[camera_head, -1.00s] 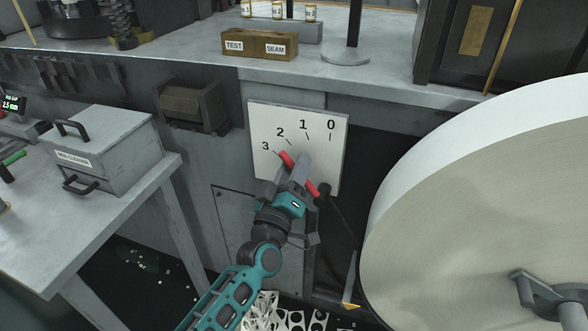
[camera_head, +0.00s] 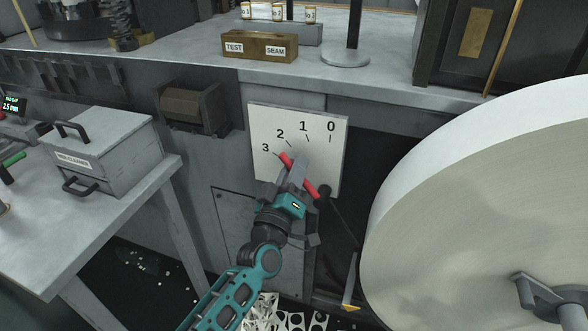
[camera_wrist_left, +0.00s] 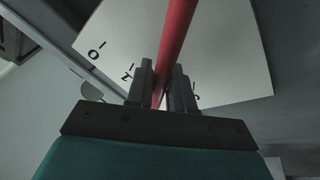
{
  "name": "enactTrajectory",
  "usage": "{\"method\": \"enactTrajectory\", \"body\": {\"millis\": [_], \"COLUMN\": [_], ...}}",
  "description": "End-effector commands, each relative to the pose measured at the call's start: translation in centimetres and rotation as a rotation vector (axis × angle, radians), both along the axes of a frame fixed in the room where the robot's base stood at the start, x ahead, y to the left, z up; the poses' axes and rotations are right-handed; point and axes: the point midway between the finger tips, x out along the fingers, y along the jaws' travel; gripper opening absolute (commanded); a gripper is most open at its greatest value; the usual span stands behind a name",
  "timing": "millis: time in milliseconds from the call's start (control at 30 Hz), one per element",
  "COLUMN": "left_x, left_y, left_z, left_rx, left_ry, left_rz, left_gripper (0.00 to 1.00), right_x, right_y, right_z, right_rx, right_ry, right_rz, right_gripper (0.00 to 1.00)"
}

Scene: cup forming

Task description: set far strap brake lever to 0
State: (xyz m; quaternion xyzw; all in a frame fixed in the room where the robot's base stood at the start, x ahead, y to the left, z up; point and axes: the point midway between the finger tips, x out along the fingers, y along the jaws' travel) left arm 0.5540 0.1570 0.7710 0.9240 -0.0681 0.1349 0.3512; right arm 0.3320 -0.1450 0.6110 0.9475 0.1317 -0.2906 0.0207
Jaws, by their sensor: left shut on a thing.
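The brake lever is a red bar (camera_head: 310,190) in front of a white scale plate (camera_head: 323,119) marked 3, 2, 1, 0 from left to right. Its upper left tip points between the 3 and 2 marks, nearer 3. My left gripper (camera_head: 297,170) is shut on the lever. In the left wrist view the red lever (camera_wrist_left: 175,42) runs between the two dark fingers (camera_wrist_left: 161,88), with the white plate (camera_wrist_left: 225,50) behind. The gripper hides the lever's middle. My right gripper is not in view.
A large white roll (camera_head: 450,200) fills the right side. A bench (camera_head: 120,208) with a grey lidded box (camera_head: 105,150) stands at the left. A grey counter (camera_head: 200,50) runs above the plate. Perforated scrap (camera_head: 270,312) lies low in front.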

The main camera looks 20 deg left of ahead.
Motion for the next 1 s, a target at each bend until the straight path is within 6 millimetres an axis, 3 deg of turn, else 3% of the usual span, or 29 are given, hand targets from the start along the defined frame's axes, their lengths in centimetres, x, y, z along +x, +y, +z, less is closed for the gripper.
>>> {"method": "enactTrajectory", "body": {"millis": [433, 1000], "left_x": [0.0, -0.2], "left_y": [-0.6, -4.3], "left_z": [0.8, 2.4], "left_rx": [0.089, 0.519], "left_ry": [-0.001, -0.016], "left_rz": [0.000, -0.002], "left_gripper": [0.00, 0.00], "right_x": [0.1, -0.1], "right_y": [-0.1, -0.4], "right_z": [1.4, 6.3], "right_rx": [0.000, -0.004], "right_ry": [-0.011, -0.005], "right_rz": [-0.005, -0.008], "right_gripper": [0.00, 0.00]}}
